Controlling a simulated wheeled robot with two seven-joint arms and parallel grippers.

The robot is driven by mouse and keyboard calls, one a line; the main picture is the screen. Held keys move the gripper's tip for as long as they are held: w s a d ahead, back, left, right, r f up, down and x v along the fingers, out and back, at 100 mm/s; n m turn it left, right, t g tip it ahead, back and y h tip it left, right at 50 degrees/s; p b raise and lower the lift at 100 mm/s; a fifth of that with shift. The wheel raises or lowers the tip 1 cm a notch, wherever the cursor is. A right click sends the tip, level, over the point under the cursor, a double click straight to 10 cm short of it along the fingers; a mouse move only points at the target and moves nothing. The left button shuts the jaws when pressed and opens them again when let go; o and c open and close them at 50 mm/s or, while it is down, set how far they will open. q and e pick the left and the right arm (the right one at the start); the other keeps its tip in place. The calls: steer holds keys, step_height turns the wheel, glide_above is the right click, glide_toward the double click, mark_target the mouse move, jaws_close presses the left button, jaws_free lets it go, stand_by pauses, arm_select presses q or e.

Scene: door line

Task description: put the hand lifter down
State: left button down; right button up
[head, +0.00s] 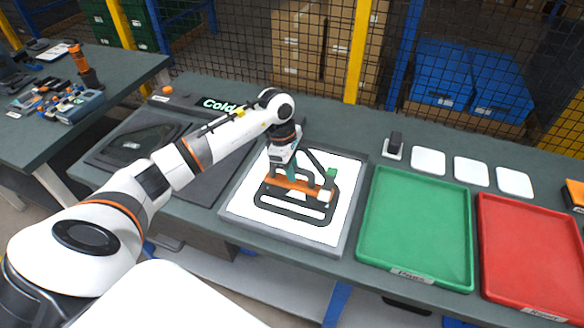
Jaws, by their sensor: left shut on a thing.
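My left gripper (289,172) points down over the white plate and is shut on the hand lifter, at its orange bar (313,188). A dark grey looped frame (292,211) shows directly below and around the bar, over the white plate (245,203) with its grey rim. I cannot tell whether the frame is part of the lifter, or whether it touches the plate. A small green block (331,173) shows at the right end of the bar. The gripper hides part of the lifter. My right gripper is not in view.
A green tray (415,225) and a red tray (535,250) lie empty to the right. Behind them are white square pads (428,161) and a small black device (395,143). A dark panel (135,145) lies left, near the "Cold" sign (219,104). A mesh fence stands behind.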

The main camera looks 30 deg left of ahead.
arm_select(q)
steer(key=shift+f, duration=0.15)
steer(key=c, duration=1.3)
jaws_free()
steer(key=shift+c, duration=0.2)
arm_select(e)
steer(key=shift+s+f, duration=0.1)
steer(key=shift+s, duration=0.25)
